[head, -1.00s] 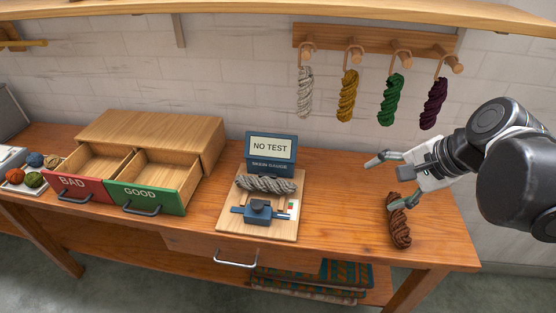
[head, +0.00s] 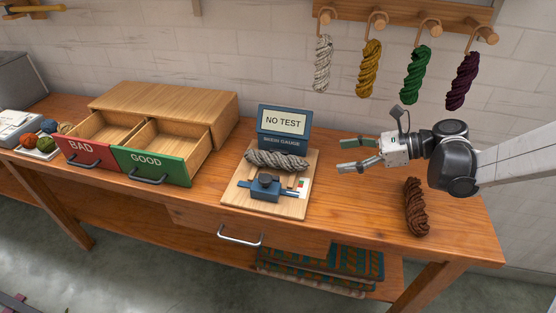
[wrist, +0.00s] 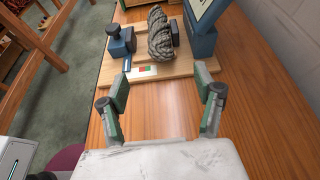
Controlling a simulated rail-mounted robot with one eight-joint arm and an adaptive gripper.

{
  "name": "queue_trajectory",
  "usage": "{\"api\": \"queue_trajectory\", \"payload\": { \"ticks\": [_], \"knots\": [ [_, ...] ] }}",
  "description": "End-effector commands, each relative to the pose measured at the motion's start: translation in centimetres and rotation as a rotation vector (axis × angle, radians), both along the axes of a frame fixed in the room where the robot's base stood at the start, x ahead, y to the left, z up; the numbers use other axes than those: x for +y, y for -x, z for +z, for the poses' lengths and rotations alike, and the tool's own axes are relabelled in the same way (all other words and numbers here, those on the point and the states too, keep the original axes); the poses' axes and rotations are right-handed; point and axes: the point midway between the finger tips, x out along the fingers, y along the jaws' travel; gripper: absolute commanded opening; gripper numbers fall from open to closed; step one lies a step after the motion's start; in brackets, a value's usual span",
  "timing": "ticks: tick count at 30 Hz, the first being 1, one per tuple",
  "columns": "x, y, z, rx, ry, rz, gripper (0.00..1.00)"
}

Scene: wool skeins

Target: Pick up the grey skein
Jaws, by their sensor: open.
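The grey skein (head: 276,161) lies across the skein gauge (head: 238,196), on its wooden board below the screen reading "NO TEST". It also shows in the wrist view (wrist: 160,34), beyond my fingertips. My gripper (head: 345,155) is open and empty, to the right of the gauge and apart from the skein. In the wrist view its two fingers (wrist: 163,92) are spread wide, with bare table between them and the gauge board ahead.
A brown skein (head: 416,207) lies on the table at the right, near my arm. Open BAD (head: 82,151) and GOOD (head: 150,166) drawers stand left of the gauge. Several skeins, one green (head: 415,74), hang on wall pegs. The table between gauge and brown skein is clear.

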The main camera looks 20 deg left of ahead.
Motion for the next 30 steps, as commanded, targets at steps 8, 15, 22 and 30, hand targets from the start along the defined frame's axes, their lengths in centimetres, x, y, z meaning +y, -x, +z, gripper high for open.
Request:
{"api": "queue_trajectory", "payload": {
  "ticks": [8,15,22,30],
  "knots": [
    [3.2,0.3,-1.6,0.016,-0.009,0.004,0.65],
    [6.8,0.6,-3.1,0.014,-0.009,0.002,0.65],
    [8.0,0.8,-3.6,0.014,-0.009,0.000,0.65],
    [10.3,1.0,-5.0,0.014,-0.008,0.002,0.65]
  ]
}}
